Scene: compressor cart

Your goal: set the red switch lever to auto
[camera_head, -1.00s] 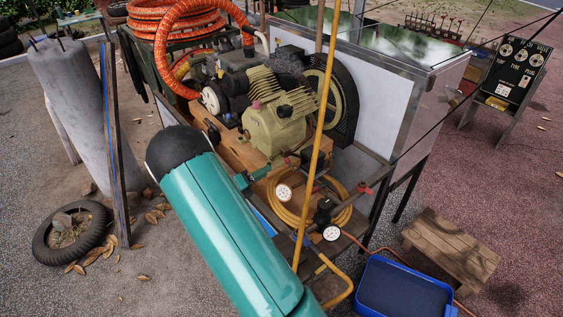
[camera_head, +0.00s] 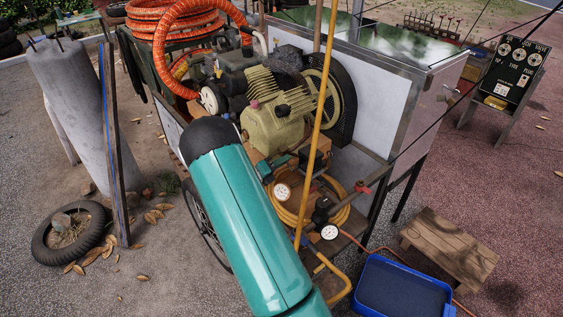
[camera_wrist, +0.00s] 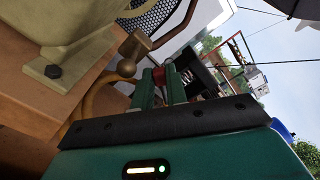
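My gripper (camera_wrist: 160,90) shows in the wrist view as two green fingers with a gap between them. A small red part (camera_wrist: 158,75) shows at the fingertips, between or just beyond them; it may be the red switch lever, but I cannot tell for certain, nor whether the fingers touch it. A dark box (camera_wrist: 195,70) stands just behind the fingers to the right. In the head view my teal arm hides part of the cart, and my gripper is small and unclear beside the compressor (camera_head: 275,125). No auto marking is readable.
Brass piping (camera_wrist: 125,70) and the wooden base (camera_wrist: 30,105) lie close left of my fingers. In the head view a yellow upright pipe (camera_head: 318,100), a coiled hose (camera_head: 288,217) and gauges (camera_head: 282,191) crowd the cart. A blue tray (camera_head: 365,265) lies on the ground.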

